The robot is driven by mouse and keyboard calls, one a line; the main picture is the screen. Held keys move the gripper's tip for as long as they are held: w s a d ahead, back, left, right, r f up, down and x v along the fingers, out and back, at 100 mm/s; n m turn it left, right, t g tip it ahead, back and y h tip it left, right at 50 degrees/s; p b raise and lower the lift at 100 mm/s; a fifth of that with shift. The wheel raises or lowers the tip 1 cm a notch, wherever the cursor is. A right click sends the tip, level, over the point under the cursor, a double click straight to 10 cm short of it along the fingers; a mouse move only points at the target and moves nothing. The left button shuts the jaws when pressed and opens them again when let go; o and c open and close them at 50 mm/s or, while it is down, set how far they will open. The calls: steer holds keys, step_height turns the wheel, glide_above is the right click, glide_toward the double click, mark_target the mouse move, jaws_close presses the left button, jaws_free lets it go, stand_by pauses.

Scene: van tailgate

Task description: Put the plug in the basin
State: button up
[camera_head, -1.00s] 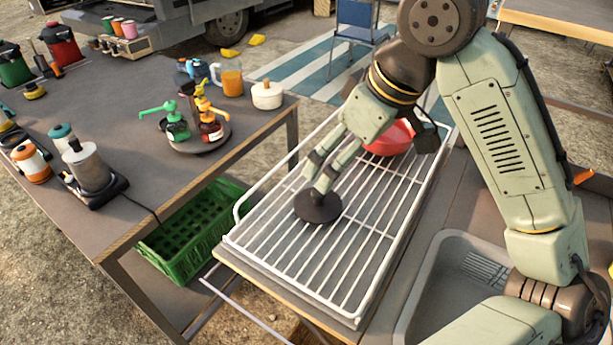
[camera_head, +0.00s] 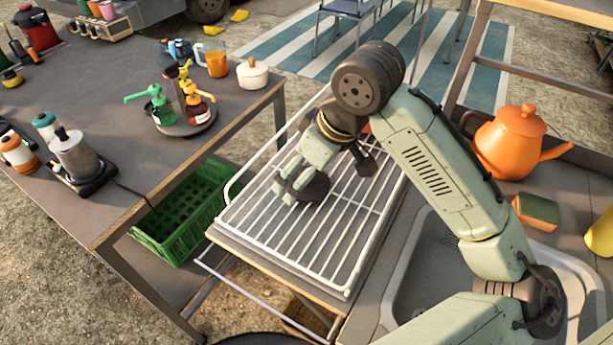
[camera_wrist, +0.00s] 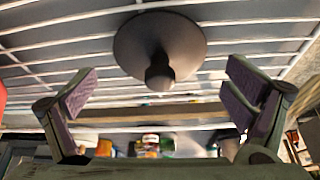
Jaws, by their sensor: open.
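The plug, a dark round disc with a knob (camera_head: 315,187), is on the white wire rack (camera_head: 330,268). In the wrist view the plug (camera_wrist: 160,45) shows its knob towards my gripper. My gripper (camera_wrist: 163,98) is open, its two fingers wide apart with nothing between them; the plug is just beyond the fingertips. In the head view my gripper (camera_head: 284,188) is close to the plug and partly covers it. The basin (camera_head: 425,262) is the grey sink right of the rack, partly hidden by my arm.
An orange kettle (camera_head: 510,140) and a sponge (camera_head: 536,210) stand on the counter right of the basin. A table with pump bottles (camera_head: 160,106) and a white pot (camera_head: 252,74) is at left. A green crate (camera_head: 185,215) sits below, beside the rack.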

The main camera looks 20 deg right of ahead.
steer(key=shift+c, duration=0.2)
steer(key=c, duration=2)
steer(key=shift+s, duration=0.1)
jaws_close()
